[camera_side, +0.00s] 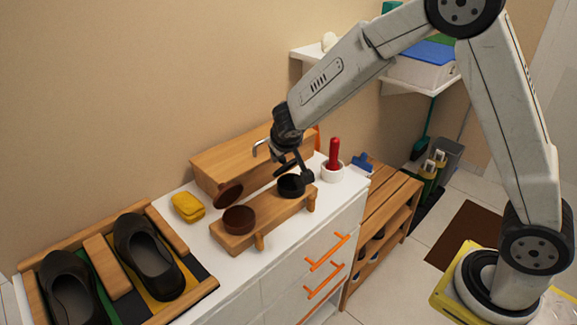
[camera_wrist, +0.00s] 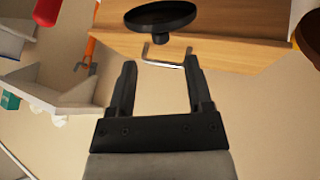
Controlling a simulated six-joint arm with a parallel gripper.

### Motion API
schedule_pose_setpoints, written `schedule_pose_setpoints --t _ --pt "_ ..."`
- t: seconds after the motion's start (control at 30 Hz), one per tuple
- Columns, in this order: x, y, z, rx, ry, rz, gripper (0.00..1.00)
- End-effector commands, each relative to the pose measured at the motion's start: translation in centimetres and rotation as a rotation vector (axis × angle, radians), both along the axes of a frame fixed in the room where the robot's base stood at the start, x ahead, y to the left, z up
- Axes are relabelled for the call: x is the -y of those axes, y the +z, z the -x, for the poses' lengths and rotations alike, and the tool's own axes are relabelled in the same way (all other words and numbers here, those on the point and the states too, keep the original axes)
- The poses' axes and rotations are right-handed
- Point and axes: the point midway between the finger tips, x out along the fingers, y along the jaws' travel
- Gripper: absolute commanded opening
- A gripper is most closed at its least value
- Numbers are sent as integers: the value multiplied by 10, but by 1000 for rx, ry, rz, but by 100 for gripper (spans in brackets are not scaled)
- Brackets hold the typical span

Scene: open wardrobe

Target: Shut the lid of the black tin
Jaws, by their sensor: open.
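The black tin (camera_side: 291,187) stands at the right end of a small wooden stand (camera_side: 265,213). Its round black lid (camera_side: 285,168) is raised, tilted up at the back of the tin. In the wrist view the lid (camera_wrist: 160,15) shows as a dark disc with a short knob, just beyond the fingertips. My gripper (camera_side: 303,172) is over the tin, close to the lid. In the wrist view my gripper (camera_wrist: 160,68) is open, with nothing between its fingers. Whether a finger touches the lid or tin I cannot tell. The tin's inside is hidden.
A brown tin (camera_side: 239,220) with its lid (camera_side: 228,194) up stands left of the black tin. A wooden box (camera_side: 230,160) with a metal handle is behind. A red-handled thing in a white cup (camera_side: 333,165) stands close on the right. A yellow sponge (camera_side: 188,207) lies left.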

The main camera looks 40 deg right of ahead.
Motion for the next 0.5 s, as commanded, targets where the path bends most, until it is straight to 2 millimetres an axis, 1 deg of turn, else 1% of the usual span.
schedule_pose_setpoints --t 0.07,0.2,0.5 --pt "-3 7 3 2 2 0 65" --pt "-6 12 7 0 1 -1 65" --pt "-7 14 8 0 1 0 65"
